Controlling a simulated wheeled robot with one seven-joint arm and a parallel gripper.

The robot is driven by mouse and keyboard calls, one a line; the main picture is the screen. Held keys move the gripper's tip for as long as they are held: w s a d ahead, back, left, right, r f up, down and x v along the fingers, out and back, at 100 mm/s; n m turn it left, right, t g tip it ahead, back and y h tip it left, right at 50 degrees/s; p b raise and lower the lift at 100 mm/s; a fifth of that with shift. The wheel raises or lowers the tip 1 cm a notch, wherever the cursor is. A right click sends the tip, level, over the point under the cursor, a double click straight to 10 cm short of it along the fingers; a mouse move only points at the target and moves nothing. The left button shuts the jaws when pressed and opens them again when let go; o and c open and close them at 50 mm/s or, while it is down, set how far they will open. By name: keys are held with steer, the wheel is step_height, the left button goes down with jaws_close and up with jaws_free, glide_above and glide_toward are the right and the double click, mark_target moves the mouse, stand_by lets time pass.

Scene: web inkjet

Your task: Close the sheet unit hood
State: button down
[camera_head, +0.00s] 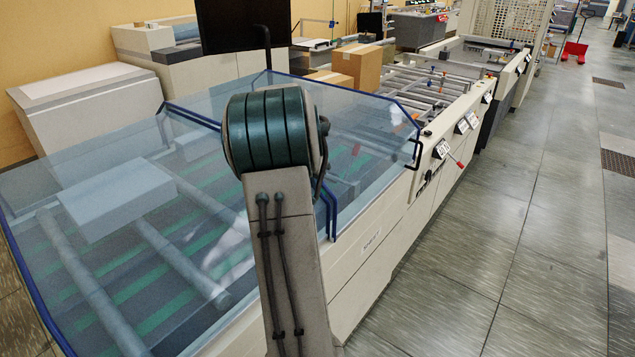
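A clear blue hood with dark blue edges (75,200) spans the near left part of the long cream machine. A second clear blue hood section (365,120) adjoins it behind my arm, with a dark handle-like bar at its right edge. Rollers and green belts show through the near panel. I cannot tell which section is the sheet unit hood or whether either is fully down. My arm, with a teal joint, rises in the middle and covers part of both panels. My gripper is not visible.
The machine's cream side (370,240) runs away to the upper right. Cardboard boxes (357,65) stand beyond the hoods, near open rollers (430,85). A pale cabinet (85,105) stands at the left. The grey tiled floor (530,220) on the right is clear.

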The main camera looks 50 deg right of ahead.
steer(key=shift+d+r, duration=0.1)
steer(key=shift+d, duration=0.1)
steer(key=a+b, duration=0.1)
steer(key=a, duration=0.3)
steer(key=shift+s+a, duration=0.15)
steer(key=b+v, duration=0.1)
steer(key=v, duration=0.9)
steer(key=shift+b, duration=0.3)
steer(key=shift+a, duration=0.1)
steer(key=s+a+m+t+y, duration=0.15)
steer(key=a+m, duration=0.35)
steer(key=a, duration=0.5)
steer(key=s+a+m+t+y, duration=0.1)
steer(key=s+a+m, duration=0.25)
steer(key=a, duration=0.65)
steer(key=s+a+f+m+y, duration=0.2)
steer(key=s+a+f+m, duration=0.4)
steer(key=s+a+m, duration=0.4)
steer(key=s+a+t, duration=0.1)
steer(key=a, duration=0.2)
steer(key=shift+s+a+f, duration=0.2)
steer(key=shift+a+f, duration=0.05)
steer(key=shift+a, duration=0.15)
